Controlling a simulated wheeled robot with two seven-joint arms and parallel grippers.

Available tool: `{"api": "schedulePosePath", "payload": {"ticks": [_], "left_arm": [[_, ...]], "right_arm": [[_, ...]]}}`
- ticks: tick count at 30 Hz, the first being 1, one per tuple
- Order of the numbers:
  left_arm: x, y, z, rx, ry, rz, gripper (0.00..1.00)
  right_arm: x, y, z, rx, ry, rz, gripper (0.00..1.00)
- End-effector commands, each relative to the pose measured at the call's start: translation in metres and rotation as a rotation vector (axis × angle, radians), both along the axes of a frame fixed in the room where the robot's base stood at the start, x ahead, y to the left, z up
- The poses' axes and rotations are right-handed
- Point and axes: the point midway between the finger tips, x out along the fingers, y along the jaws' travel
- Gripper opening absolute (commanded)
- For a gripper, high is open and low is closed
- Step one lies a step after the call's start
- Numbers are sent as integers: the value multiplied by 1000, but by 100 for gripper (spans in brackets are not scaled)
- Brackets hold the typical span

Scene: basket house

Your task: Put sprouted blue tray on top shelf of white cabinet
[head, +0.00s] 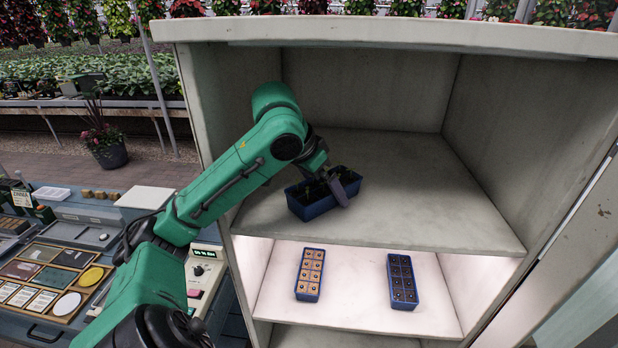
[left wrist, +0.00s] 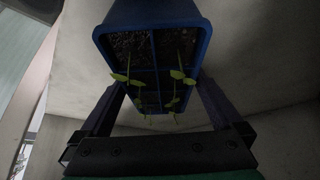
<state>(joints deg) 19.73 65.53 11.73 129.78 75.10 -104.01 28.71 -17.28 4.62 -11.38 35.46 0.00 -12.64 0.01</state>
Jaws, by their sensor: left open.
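The sprouted blue tray (head: 312,208) rests on the top shelf (head: 400,200) of the white cabinet (head: 208,100), toward the shelf's left front. In the left wrist view the blue tray (left wrist: 150,14) shows dark soil cells with small green sprouts. My left gripper (head: 328,186) reaches into the top compartment and is open, with its fingers on either side of the tray. In the left wrist view the left gripper (left wrist: 157,105) straddles the tray; whether a finger touches it I cannot tell. My right gripper is out of view.
The lower lit shelf (head: 350,305) holds a blue tray with orange-tan cells (head: 310,275) and a blue tray with dark cells (head: 402,281). The top shelf is clear to the right. A workbench (head: 70,255) with panels stands at the left.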

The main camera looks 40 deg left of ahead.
Motion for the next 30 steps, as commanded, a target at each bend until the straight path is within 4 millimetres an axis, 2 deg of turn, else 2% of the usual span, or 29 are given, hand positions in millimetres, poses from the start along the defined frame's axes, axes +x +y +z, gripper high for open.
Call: {"api": "schedulePosePath", "payload": {"ticks": [2, 6, 12, 17, 27, 30], "left_arm": [[-4, 1, 9, 2, -5, 2, 100], [-26, 3, 0, -1, -5, 0, 100], [-58, 9, 2, 4, 0, 3, 100], [-74, 11, 2, 5, 0, 4, 100], [-100, 14, 1, 5, -1, 1, 100], [-104, 12, 12, -4, 2, -11, 100]], "right_arm": [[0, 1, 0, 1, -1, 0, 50], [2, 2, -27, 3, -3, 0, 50], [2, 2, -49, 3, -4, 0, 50], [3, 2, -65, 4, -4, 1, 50], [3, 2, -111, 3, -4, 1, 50], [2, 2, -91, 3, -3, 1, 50]]}}
